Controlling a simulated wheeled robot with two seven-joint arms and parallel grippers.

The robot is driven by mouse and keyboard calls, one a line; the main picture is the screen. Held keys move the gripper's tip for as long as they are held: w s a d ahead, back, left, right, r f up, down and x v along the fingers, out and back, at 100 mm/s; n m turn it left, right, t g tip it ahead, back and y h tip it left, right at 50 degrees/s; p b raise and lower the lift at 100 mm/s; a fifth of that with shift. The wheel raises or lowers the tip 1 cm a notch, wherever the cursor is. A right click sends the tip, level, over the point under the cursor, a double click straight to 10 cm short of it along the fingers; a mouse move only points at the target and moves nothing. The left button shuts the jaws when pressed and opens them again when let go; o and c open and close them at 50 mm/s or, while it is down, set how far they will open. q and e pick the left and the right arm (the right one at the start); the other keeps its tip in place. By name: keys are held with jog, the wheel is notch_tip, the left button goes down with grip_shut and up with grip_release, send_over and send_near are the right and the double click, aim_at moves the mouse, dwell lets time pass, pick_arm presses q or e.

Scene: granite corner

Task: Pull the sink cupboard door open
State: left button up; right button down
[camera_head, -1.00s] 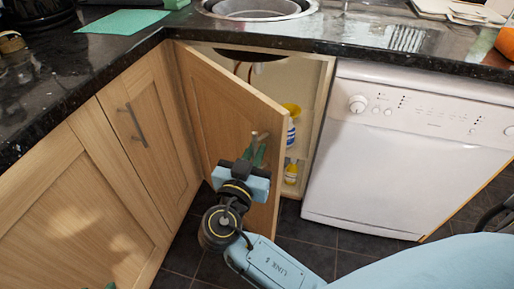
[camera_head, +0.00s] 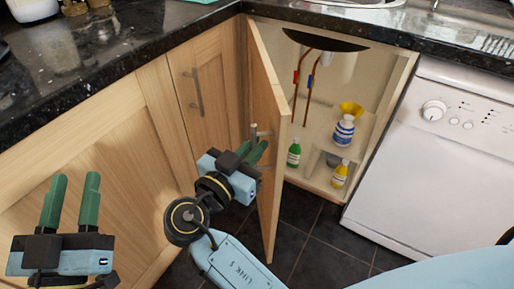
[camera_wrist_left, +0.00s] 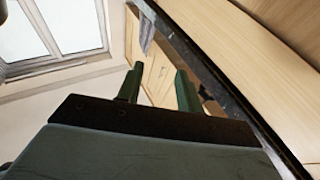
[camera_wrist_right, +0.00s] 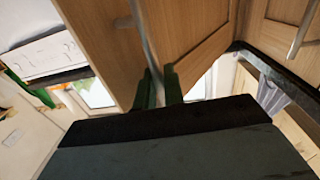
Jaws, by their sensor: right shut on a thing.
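The sink cupboard door (camera_head: 268,130) is a light wood panel, swung wide open on its left-side hinge. It also shows in the right wrist view (camera_wrist_right: 190,30). My right gripper (camera_head: 256,146) is shut on the door's metal bar handle (camera_head: 254,132) near the door's free edge. The handle also shows between the green fingers in the right wrist view (camera_wrist_right: 146,50). The cupboard's inside (camera_head: 335,110) is in plain view. My left gripper (camera_head: 72,200) is open and empty at the lower left of the head view, fingers pointing up, apart from the door.
Inside the cupboard are a green bottle (camera_head: 294,153), a yellow bottle (camera_head: 341,174) and a blue-white container (camera_head: 344,131). A closed cupboard (camera_head: 205,110) stands left of the door. A white dishwasher (camera_head: 425,170) stands right. The dark tiled floor (camera_head: 300,210) looks clear.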

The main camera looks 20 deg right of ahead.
pick_arm(q)
jog(key=shift+r, duration=0.1)
pick_arm(e)
jog(key=shift+w, duration=0.1)
jog(key=c, duration=1.6)
grip_release()
jog(key=shift+o, duration=0.2)
